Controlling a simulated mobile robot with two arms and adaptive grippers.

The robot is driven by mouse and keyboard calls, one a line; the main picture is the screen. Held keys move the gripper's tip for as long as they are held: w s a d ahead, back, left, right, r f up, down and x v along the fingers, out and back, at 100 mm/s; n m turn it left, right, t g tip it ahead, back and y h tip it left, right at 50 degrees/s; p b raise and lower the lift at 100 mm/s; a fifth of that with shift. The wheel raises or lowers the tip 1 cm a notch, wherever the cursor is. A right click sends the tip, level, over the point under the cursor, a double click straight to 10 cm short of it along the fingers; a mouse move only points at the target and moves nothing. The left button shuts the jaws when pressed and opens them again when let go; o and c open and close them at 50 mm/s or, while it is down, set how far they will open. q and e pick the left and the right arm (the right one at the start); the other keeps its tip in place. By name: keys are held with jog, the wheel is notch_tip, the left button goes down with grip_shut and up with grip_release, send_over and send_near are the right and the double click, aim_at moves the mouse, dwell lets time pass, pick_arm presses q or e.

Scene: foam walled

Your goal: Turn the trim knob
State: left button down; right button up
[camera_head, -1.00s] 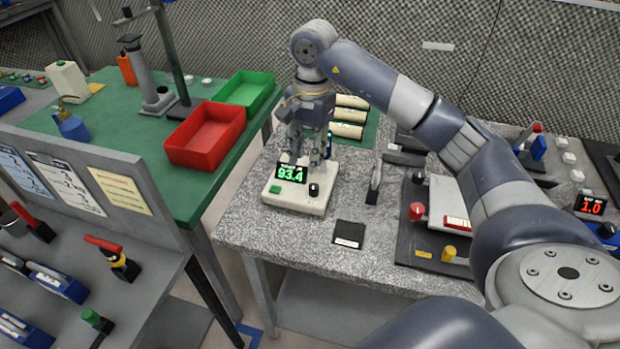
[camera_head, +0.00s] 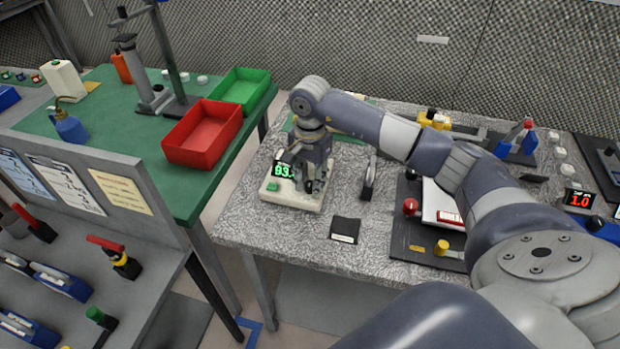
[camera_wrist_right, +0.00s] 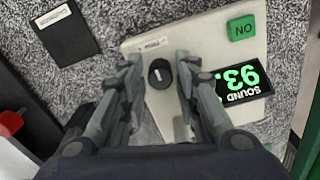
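The trim knob (camera_wrist_right: 160,73) is a small black knob with a white mark, on a cream sound meter box (camera_head: 300,201). The box also shows in the right wrist view (camera_wrist_right: 210,43). Its green display (camera_head: 283,171) reads about 93 and is partly covered by my gripper in the head view. My right gripper (camera_head: 314,186) points down over the box. In the right wrist view its fingers (camera_wrist_right: 158,75) are spread, one on each side of the knob, with a gap on both sides. My left gripper is not in view.
A green button (camera_wrist_right: 241,28) sits on the same box. A black card (camera_head: 345,229) lies on the speckled table to its right, with a lever (camera_head: 369,178) behind. A panel with a red knob (camera_head: 410,206) stands further right. Red (camera_head: 202,136) and green (camera_head: 243,88) bins are on the green table.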

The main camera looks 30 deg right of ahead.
grip_shut()
jog(key=shift+m, duration=0.3)
jog(key=m+b, duration=0.1)
jog(key=m, duration=0.1)
jog(key=shift+m+b, duration=0.3)
jog(key=shift+b, duration=0.1)
jog(key=m+b, duration=0.1)
jog(key=m, duration=0.2)
jog(key=m+b, duration=0.1)
jog(key=m, duration=0.5)
jog(key=shift+b, duration=0.4)
jog(key=shift+m+b, duration=0.35)
jog(key=shift+m, duration=1.85)
jog(key=shift+r, duration=0.1)
